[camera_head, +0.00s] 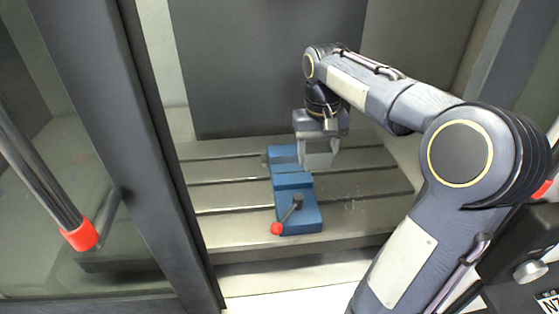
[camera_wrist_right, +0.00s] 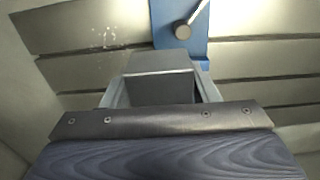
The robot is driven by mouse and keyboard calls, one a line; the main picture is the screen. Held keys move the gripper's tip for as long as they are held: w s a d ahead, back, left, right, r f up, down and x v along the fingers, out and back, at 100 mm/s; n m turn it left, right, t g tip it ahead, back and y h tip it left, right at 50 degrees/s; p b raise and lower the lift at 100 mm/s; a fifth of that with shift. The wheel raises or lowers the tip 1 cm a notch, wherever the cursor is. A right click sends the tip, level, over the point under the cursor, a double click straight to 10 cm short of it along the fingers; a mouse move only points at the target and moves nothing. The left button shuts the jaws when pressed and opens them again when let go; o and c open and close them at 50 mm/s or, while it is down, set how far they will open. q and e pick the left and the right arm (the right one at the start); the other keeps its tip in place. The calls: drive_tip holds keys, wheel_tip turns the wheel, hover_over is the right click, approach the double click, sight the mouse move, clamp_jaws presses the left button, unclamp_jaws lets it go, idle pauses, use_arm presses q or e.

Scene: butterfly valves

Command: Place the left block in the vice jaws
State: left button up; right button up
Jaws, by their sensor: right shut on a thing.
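A blue vice (camera_head: 298,216) stands on the slotted metal bed, with a handle that ends in a red ball (camera_head: 277,228). Part of the vice and its handle also show at the top of the wrist view (camera_wrist_right: 165,35). My right gripper (camera_head: 317,150) points down over the right side of the vice's jaw end. It is shut on a grey block (camera_wrist_right: 160,62), which sits between its two fingers in the wrist view. The block appears beside or above the jaws; its exact height over them is unclear. My left gripper is out of view.
The slotted metal bed (camera_head: 370,185) is clear to the right of the vice. A machine enclosure surrounds it, with a dark door frame (camera_head: 150,130) and a door handle with a red end (camera_head: 80,236) at left.

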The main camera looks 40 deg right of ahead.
drive_tip(key=w+d+f+p, duration=0.2)
drive_tip(key=w+f+p, duration=0.15)
drive_tip(key=w, duration=0.55)
hover_over(289, 170)
drive_tip(key=f, duration=0.3)
drive_tip(key=s+f, duration=0.1)
drive_tip(key=f, duration=0.1)
drive_tip(key=shift+a+f+p, duration=0.1)
drive_tip(key=shift+f+p, duration=0.05)
drive_tip(key=shift+p, duration=0.15)
drive_tip(key=shift+w+f, duration=0.35)
drive_tip(key=shift+f, duration=0.05)
wheel_tip(289, 170, down, 3)
drive_tip(key=shift+f+p, duration=0.1)
drive_tip(key=shift+p, duration=0.25)
drive_tip(key=shift+f, duration=0.15)
drive_tip(key=o, duration=1.1)
drive_tip(key=shift+o, duration=0.6)
